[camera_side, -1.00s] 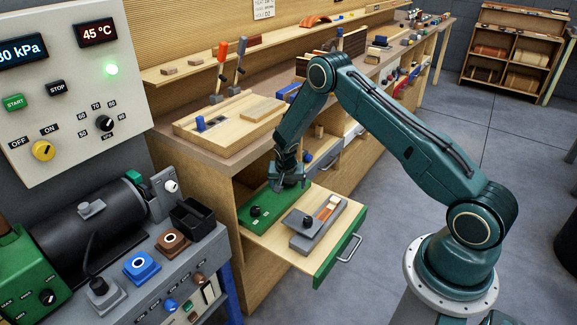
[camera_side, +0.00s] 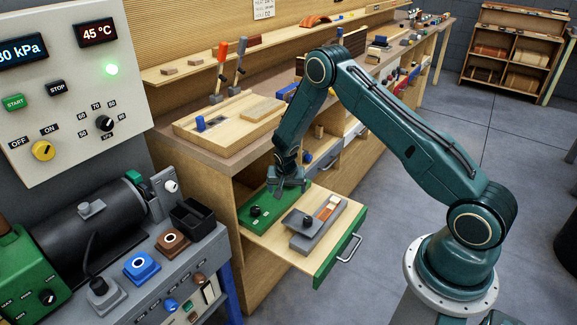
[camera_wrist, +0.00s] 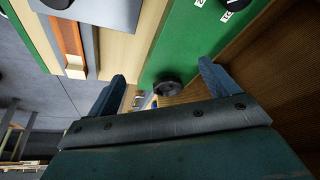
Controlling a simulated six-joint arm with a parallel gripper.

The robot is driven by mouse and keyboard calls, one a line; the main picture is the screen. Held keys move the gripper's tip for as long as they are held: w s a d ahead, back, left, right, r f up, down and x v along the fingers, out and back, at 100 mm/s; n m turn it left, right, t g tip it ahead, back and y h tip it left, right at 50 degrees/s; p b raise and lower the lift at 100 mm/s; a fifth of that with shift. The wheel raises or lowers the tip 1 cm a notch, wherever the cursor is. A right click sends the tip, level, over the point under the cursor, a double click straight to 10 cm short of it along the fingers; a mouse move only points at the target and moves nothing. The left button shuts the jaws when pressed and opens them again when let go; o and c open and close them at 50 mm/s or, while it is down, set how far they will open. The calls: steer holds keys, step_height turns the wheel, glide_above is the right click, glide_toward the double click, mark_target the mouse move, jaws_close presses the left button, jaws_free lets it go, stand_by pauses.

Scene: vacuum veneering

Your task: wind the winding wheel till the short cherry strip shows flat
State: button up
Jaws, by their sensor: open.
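My gripper (camera_side: 287,187) is low over the far part of a green plate (camera_side: 259,211) in the pulled-out drawer. In the wrist view its two fingers stand apart (camera_wrist: 162,73), with a dark round wheel (camera_wrist: 168,88) showing in the gap beyond them, at the green plate. I see no contact. The wheel is hidden behind the gripper in the side view; whether it is the winding wheel I cannot tell for certain. A reddish-brown strip (camera_side: 323,212) with a pale end lies in a slot of the grey block; it also shows in the wrist view (camera_wrist: 69,38).
The grey block (camera_side: 301,238) carries a black knob (camera_side: 308,221). Another black knob (camera_side: 255,211) is on the green plate. The drawer's green front (camera_side: 325,266) has a metal handle. The workbench top (camera_side: 170,145) overhangs the drawer's inner end. Floor is clear right of the drawer.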

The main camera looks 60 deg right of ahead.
steer(key=w+d+r+n+t, duration=0.1)
steer(key=w+d+r+n, duration=0.1)
steer(key=d+r+n, duration=0.2)
steer(key=d+r, duration=0.3)
steer(key=d, duration=0.1)
steer(key=shift+w+d+r+y, duration=0.15)
steer(key=shift+w+r+y, duration=0.1)
steer(key=shift+y, duration=0.15)
steer(key=shift+f, duration=0.1)
steer(key=shift+x, duration=6.8)
steer(key=shift+w, duration=0.15)
steer(key=shift+c, duration=0.3)
steer(key=c, duration=0.9)
